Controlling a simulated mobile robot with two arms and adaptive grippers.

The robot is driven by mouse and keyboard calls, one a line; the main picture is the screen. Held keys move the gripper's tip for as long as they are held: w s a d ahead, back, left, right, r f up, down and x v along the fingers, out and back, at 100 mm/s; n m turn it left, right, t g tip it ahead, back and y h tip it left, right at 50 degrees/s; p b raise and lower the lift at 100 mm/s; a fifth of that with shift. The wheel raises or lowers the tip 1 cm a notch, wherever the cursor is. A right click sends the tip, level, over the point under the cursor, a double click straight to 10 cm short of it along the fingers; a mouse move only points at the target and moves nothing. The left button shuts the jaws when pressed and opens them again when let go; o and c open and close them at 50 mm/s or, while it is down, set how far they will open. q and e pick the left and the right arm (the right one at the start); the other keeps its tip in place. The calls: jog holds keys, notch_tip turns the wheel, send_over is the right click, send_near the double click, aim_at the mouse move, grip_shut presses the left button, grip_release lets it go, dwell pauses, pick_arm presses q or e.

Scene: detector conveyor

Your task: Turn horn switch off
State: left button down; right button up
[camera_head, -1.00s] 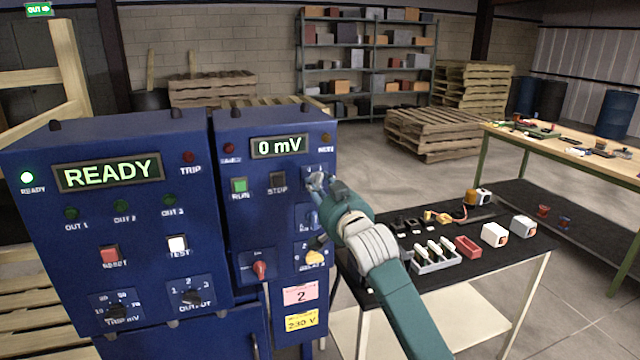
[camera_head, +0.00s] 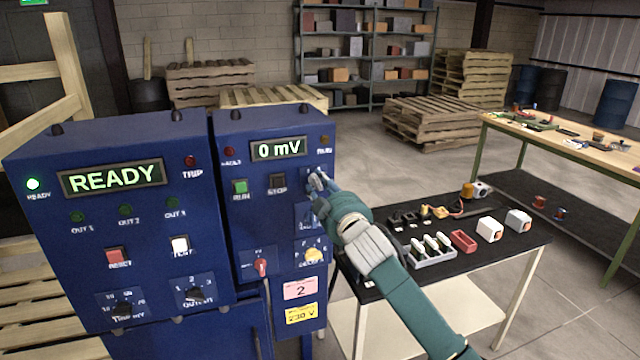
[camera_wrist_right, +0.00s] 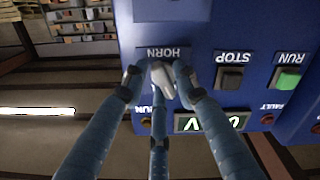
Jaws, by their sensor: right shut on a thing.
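The horn switch shows in the right wrist view as a pale grey knob (camera_wrist_right: 163,79) beside the upside-down label HORN on the blue panel. My right gripper (camera_wrist_right: 160,75) has its three blue fingers closed around this knob. In the head view the right gripper (camera_head: 318,183) is at the upper right of the right-hand blue cabinet (camera_head: 240,215), and its fingers and wrist hide most of the switch there. Which way the knob points is hard to tell. My left gripper is not in view.
The panel also has a green RUN button (camera_head: 240,187), a dark STOP button (camera_head: 277,182), a red rotary knob (camera_head: 261,266) and a yellow knob (camera_head: 313,256). The display (camera_head: 278,148) reads 0 mV. A black-topped table (camera_head: 480,262) with small parts stands right of the cabinet.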

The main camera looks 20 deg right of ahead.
jog(key=shift+d+r+n, duration=0.15)
jog(key=shift+d+n, duration=0.05)
jog(key=shift+n, duration=0.1)
jog(key=o, duration=0.9)
jog(key=shift+d, duration=0.1)
jog(key=s, duration=1.2)
jog(key=shift+d, duration=0.25)
